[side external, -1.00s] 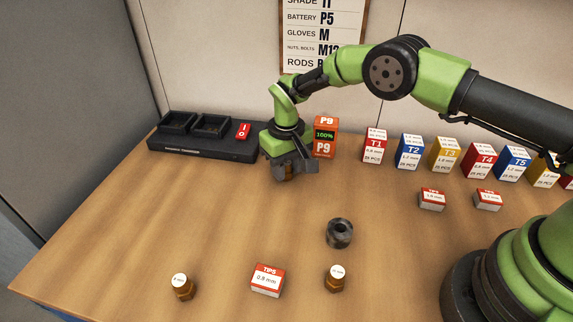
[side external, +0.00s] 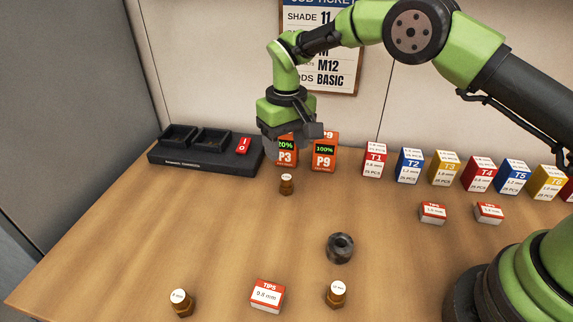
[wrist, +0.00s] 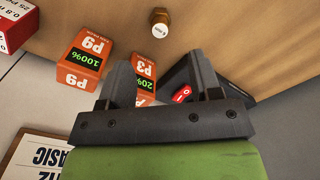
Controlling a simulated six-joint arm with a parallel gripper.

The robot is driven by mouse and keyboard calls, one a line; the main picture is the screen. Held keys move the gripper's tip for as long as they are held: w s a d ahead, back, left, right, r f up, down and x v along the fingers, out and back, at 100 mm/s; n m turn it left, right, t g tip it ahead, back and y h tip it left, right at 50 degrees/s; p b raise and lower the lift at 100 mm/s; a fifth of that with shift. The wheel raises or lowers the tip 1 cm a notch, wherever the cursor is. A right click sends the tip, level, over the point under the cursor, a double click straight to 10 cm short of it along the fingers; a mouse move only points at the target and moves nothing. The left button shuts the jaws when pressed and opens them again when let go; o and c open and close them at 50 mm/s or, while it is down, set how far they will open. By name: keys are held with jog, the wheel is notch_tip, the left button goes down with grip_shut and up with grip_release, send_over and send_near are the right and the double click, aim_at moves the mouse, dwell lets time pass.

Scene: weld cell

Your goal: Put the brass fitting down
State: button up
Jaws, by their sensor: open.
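The brass fitting (side external: 286,185) stands upright on the wooden table, in front of the orange P3 battery (side external: 286,152). It also shows in the wrist view (wrist: 160,22), with a white label on its top. My gripper (side external: 295,138) is open and empty above and behind the fitting, apart from it. In the side view the gripper partly covers the P3 battery. In the wrist view the gripper fingers (wrist: 160,84) are spread, with the P3 battery showing between them.
The orange P9 battery (side external: 324,152) stands right of P3. A black charger (side external: 205,152) with a red switch is at left. Tip boxes line the back right. A dark nut (side external: 340,248), two more brass fittings and a TIPS box (side external: 267,296) lie toward the front.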

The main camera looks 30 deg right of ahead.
jog(key=shift+r, duration=1.4)
jog(key=s+d+r+m+t+y, duration=0.1)
jog(key=s+d+r+t, duration=0.1)
jog(key=s+r, duration=0.5)
jog(key=s+d+r+m+t, duration=0.1)
jog(key=s+d+r, duration=0.25)
jog(key=r, duration=0.75)
jog(key=s+d+m+t+y, duration=0.1)
jog(key=s+t, duration=0.3)
jog(key=s, duration=1.3)
jog(key=shift+s+d+m, duration=0.3)
jog(key=shift+s+m, duration=0.05)
jog(key=shift+m, duration=0.15)
jog(key=shift+w+r, duration=0.1)
jog(key=shift+c, duration=0.4)
